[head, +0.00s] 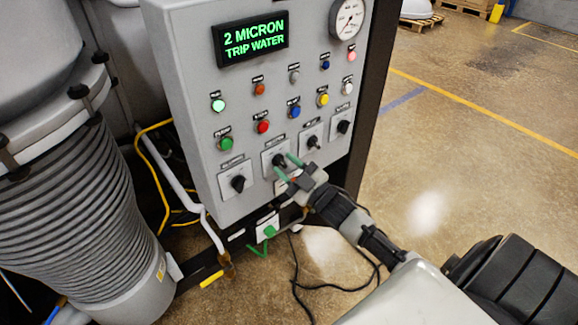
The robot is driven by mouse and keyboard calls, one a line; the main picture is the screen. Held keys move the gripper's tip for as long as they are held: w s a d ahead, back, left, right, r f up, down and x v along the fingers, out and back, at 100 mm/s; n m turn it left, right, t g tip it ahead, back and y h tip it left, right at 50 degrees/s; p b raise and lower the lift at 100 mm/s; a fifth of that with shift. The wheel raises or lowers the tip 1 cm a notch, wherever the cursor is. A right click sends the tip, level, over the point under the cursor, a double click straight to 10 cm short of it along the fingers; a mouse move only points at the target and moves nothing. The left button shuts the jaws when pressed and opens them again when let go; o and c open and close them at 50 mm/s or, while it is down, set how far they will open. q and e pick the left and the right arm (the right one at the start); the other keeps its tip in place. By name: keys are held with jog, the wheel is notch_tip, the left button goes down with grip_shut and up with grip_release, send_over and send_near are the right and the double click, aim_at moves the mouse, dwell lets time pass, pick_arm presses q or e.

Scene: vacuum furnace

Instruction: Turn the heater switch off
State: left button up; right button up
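The grey control panel (190,110) carries a row of black rotary switches on white plates low on its face. The label lettering is too small to read for certain, so I cannot confirm which one is the heater switch. My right gripper (284,165) is in front of the second switch from the left (279,160). Its two green-tipped fingers are apart, one above and one below, with the black knob just past their tips. I cannot tell whether they touch it. My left gripper is out of view.
Other rotary switches (238,183) (313,142) sit close on both sides. Coloured buttons and lamps (263,127), a display (250,38) reading "2 MICRON TRIP WATER" and a gauge (349,18) are above. A ribbed grey hose (75,215) stands left. Open floor lies right.

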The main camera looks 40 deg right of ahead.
jog(key=shift+w+a, duration=0.1)
jog(key=shift+a, duration=0.05)
jog(key=shift+f, duration=0.1)
jog(key=shift+s+d+f, duration=0.2)
jog(key=shift+s, duration=0.1)
jog(key=b+v, duration=0.3)
jog(key=v, duration=0.7)
jog(key=shift+s+r, duration=0.1)
